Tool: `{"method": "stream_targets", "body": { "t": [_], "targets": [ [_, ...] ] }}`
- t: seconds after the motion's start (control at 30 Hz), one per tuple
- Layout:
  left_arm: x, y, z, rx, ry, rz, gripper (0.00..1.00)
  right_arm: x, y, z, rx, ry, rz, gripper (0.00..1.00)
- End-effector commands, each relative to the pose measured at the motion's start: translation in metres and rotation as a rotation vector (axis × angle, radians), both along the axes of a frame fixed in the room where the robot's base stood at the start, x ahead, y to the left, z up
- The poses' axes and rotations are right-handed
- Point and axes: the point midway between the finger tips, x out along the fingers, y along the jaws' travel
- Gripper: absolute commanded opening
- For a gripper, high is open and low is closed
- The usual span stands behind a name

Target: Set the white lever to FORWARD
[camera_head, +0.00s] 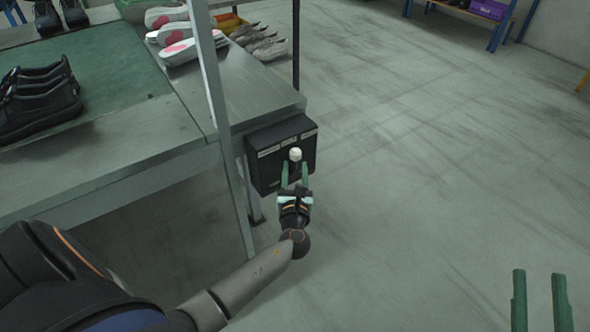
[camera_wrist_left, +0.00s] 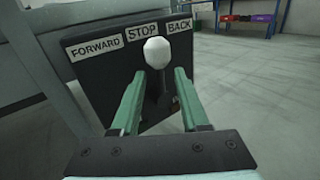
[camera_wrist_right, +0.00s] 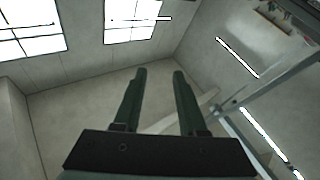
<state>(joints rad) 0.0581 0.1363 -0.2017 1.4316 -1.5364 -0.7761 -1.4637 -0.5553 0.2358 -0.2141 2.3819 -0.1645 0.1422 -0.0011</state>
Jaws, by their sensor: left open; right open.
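The white lever (camera_head: 295,154) stands on the front of a black control box (camera_head: 268,172) at the bench corner. In the left wrist view its round white knob (camera_wrist_left: 156,51) is under the STOP label (camera_wrist_left: 142,32), between the FORWARD label (camera_wrist_left: 97,48) and the BACK label (camera_wrist_left: 180,25). My left gripper (camera_head: 294,170) is open, its green fingers on either side of the lever and just short of the knob; I cannot tell whether they touch it. My right gripper (camera_head: 538,285) is open and empty over the floor at lower right.
A metal bench post (camera_head: 222,110) stands just left of the box. The floor right of the box is clear. Shelving stands at the back right.

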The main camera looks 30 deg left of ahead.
Motion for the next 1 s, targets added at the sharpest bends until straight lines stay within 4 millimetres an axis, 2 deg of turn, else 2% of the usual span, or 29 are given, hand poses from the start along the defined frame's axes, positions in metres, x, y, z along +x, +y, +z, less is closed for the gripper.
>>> {"method": "stream_targets", "body": {
  "t": [0.17, 0.43, 0.83, 1.0],
  "targets": [
    [0.0077, 0.0058, -0.0001, -0.001, 0.000, 0.001, 0.45, -0.0038, 0.0010, 0.0103, 0.000, -0.047, 0.008, 0.41],
    [0.0084, 0.0062, 0.0001, -0.001, 0.000, 0.001, 0.45, -0.0043, 0.0011, 0.0117, -0.001, -0.052, 0.009, 0.41],
    [0.0081, 0.0058, 0.0001, -0.001, 0.001, 0.000, 0.01, -0.0042, 0.0012, 0.0113, 0.000, -0.050, 0.009, 0.41],
    [0.0082, 0.0056, 0.0001, -0.001, 0.001, 0.000, 0.00, -0.0042, 0.0012, 0.0112, 0.000, -0.050, 0.009, 0.41]
  ]
}}
